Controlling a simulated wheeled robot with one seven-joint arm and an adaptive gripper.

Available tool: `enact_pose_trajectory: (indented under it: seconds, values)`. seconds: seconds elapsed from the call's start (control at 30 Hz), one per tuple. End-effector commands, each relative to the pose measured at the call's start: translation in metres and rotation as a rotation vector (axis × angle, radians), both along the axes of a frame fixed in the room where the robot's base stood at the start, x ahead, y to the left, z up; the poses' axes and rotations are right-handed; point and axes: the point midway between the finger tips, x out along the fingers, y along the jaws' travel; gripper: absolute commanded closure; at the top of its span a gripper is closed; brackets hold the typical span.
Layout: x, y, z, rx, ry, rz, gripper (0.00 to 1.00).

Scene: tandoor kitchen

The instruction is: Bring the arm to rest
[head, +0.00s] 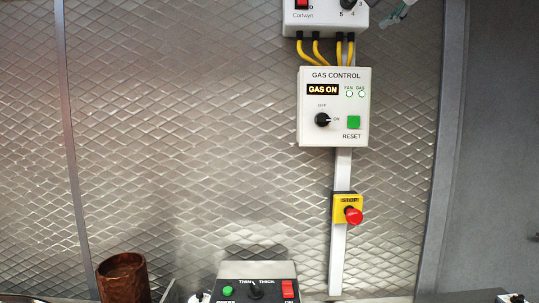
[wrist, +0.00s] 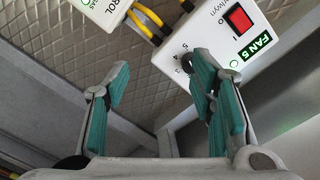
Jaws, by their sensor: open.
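My gripper (wrist: 162,95) shows in the wrist view with its two teal-padded fingers spread apart and nothing between them. Past the fingertips is the white fan box (wrist: 232,35) with a red switch, a black knob and a "FAN 5" label. The right finger overlaps the box in the picture; I cannot tell whether they touch. In the head view only a small piece of grey and teal, likely my gripper, shows at the top edge, right of the fan box (head: 325,18).
The gas control box (head: 334,135) reads "GAS ON", with yellow cables above it. Below are a red stop button (head: 354,216) on yellow, a press panel (head: 256,270) and a brown cylindrical pot (head: 123,280). The quilted metal wall (head: 190,130) at left is bare.

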Motion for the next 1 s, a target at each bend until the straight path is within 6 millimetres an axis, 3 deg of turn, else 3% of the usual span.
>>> enact_pose_trajectory:
  seconds: [0.1,0.27,0.4,0.6,0.7,0.8,1.0]
  values:
    - [-0.017,-0.003,-0.075,-0.127,0.17,0.009,0.5]
    - [-0.053,-0.006,-0.181,-0.308,0.407,0.064,0.5]
    - [-0.095,-0.007,-0.269,-0.449,0.599,0.148,0.5]
    - [-0.167,-0.006,-0.382,-0.618,0.842,0.314,0.5]
    - [-0.199,-0.005,-0.423,-0.677,0.931,0.395,0.5]
    - [-0.222,-0.004,-0.451,-0.715,0.988,0.459,0.5]
    - [-0.239,-0.003,-0.47,-0.741,1.028,0.505,0.5]
